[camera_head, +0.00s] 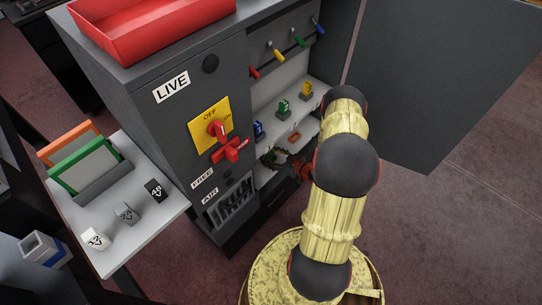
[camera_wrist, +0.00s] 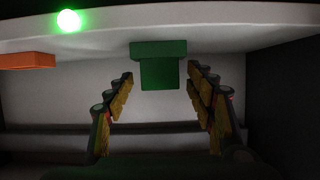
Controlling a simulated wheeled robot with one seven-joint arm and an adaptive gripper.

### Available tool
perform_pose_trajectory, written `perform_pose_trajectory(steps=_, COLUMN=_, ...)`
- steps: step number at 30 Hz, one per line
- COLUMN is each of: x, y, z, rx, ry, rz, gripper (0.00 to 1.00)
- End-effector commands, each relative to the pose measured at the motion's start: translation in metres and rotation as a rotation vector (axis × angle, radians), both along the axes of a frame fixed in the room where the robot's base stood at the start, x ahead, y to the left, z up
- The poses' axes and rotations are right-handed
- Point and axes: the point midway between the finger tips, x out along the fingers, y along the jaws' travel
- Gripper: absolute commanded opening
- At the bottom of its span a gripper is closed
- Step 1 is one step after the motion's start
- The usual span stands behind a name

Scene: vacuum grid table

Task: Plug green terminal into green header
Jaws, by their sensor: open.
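In the wrist view a green block (camera_wrist: 160,73) with a wider back part sits between the two fingertips of my gripper (camera_wrist: 160,85). The jaws are open, with a gap on each side of the block. I cannot tell whether this block is the green terminal or the green header. In the head view my gripper (camera_head: 275,160) is low inside the open cabinet, near the front of its shelf, partly hidden by my arm. A green labelled piece (camera_head: 283,107) stands on the shelf between a blue one and a yellow one.
An orange piece (camera_wrist: 28,61) is left of the green block, and a green light (camera_wrist: 68,20) glows above. Coloured handles (camera_head: 299,41) line the cabinet's back wall. The open door (camera_head: 440,80) stands at right. A side table (camera_head: 120,245) with several blocks is at left.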

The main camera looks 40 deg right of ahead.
Motion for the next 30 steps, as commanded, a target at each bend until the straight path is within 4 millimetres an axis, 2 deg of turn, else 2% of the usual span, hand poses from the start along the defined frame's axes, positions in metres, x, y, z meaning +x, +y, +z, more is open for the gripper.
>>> perform_pose_trajectory(steps=5, x=-0.02, y=-0.003, z=0.008, rx=0.001, ry=0.0, rz=-0.005, gripper=0.55)
perform_pose_trajectory(steps=12, x=-0.066, y=-0.007, z=0.027, rx=0.0, ry=0.0, rz=-0.005, gripper=0.55)
perform_pose_trajectory(steps=18, x=-0.095, y=-0.009, z=0.039, rx=0.001, ry=0.0, rz=-0.005, gripper=0.55)
perform_pose_trajectory(steps=24, x=-0.107, y=-0.009, z=0.044, rx=0.0, ry=0.0, rz=-0.001, gripper=0.55)
perform_pose_trajectory(steps=30, x=-0.109, y=-0.009, z=0.045, rx=0.0, ry=0.0, rz=0.0, gripper=0.55)
